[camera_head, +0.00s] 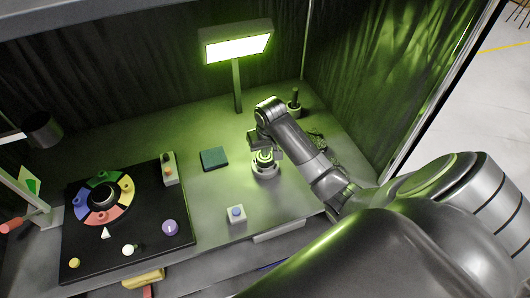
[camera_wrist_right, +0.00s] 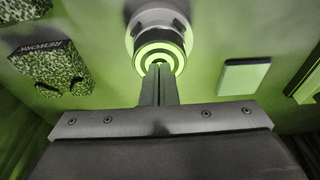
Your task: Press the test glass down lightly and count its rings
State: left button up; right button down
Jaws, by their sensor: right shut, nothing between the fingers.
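The test glass (camera_wrist_right: 160,53) is a round disc with several concentric light green and dark rings, seated on a pale round holder (camera_wrist_right: 148,22). In the head view, the test glass (camera_head: 264,156) sits on its round stand (camera_head: 265,170), under my right gripper (camera_head: 262,150). In the right wrist view, my right gripper (camera_wrist_right: 158,68) is shut and empty, with its fingertips at the near edge of the glass and hiding part of the rings. I cannot tell whether the tips touch the glass. My left gripper is not in view.
A lit lamp panel (camera_head: 237,48) stands behind. A dark green block (camera_head: 214,159) and a box with a blue button (camera_head: 236,214) lie nearby. A black board (camera_head: 85,262) with a coloured ring (camera_head: 126,191) fills the left. A box marked REWORK (camera_wrist_right: 55,68) is in the wrist view.

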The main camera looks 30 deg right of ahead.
jog(key=shift+s+f+p, duration=0.1)
jog(key=shift+p, duration=0.2)
dwell(1.7)
jog(key=shift+r+p, duration=0.45)
jog(key=shift+r, duration=3.15)
jog(key=shift+f, duration=0.1)
